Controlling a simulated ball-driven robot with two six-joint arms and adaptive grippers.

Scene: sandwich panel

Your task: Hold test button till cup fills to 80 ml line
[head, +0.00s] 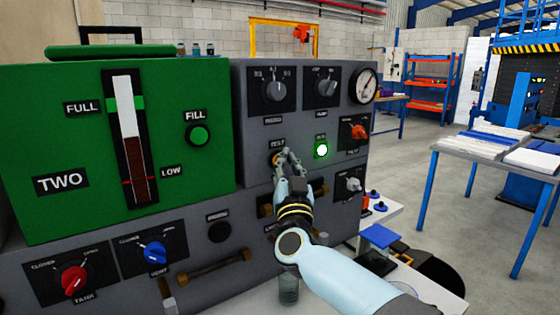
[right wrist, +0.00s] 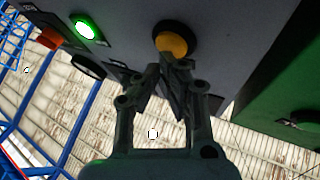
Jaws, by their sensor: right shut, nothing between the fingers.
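The test button (head: 275,159) is on the grey panel under a "TEST" label, partly hidden by my right gripper. It shows as a yellow-orange round button in the right wrist view (right wrist: 175,41). My right gripper (head: 287,154) is shut and empty, its fingertips (right wrist: 168,68) right at the button's edge. I cannot tell whether they touch it. The cup (head: 289,291) is a small clear vessel low in front of the panel, partly hidden by my right arm. Its fill level and 80 ml line cannot be read. My left gripper is not in view.
A green light (head: 322,150) glows right of the button. The red-orange knob (head: 358,132) and pressure gauge (head: 363,85) are further right. The green tank unit (head: 70,110) stands left, with its gauge and FILL button (head: 198,135). Red (head: 74,280) and blue (head: 155,252) knobs sit below.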

